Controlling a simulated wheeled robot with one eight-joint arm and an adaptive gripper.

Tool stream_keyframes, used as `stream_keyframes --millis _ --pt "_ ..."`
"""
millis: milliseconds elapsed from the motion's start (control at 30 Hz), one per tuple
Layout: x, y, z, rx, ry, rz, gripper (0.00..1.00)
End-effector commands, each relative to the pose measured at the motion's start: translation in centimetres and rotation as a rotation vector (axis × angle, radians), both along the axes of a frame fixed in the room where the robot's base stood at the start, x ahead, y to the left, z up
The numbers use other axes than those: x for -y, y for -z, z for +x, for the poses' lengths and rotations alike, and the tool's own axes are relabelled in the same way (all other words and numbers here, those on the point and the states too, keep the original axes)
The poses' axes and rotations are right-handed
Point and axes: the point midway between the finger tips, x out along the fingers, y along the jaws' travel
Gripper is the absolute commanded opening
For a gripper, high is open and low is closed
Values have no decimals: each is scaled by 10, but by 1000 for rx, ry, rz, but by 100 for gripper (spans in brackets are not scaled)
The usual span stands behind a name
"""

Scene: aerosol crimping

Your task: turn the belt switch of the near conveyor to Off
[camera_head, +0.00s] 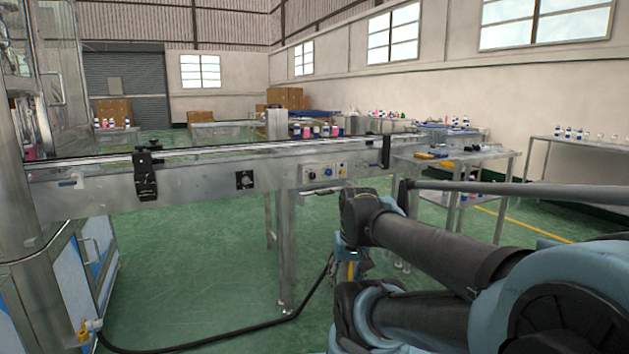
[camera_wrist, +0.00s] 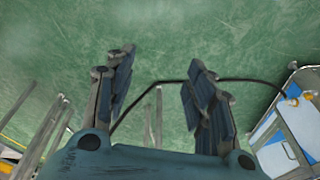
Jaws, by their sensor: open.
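The near conveyor (camera_head: 205,184) is a long metal belt frame crossing the head view from the left machine to the right. A small light control panel (camera_head: 323,172) sits on its side face, with a dark knob, a blue knob and a yellow part. These are too small to read, so I cannot tell which is the belt switch or its setting. My gripper (camera_wrist: 160,63) shows in the wrist view with its fingers spread apart and nothing between them, over the green floor. In the head view my arm reaches in from the right, below and right of the panel.
A metal side table (camera_head: 462,156) with small items stands at the conveyor's right end. A black hose (camera_head: 215,344) runs along the floor, also seen in the wrist view (camera_wrist: 240,80). A glass-and-metal machine (camera_head: 20,200) stands left. Green floor (camera_head: 190,270) before the conveyor is mostly clear.

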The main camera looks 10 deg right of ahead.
Motion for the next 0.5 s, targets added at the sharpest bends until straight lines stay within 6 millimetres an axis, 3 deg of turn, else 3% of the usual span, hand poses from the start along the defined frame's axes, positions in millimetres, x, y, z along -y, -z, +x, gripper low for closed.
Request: stream_keyframes --millis 500 --pt "-58 -59 144 125 459 489 49"
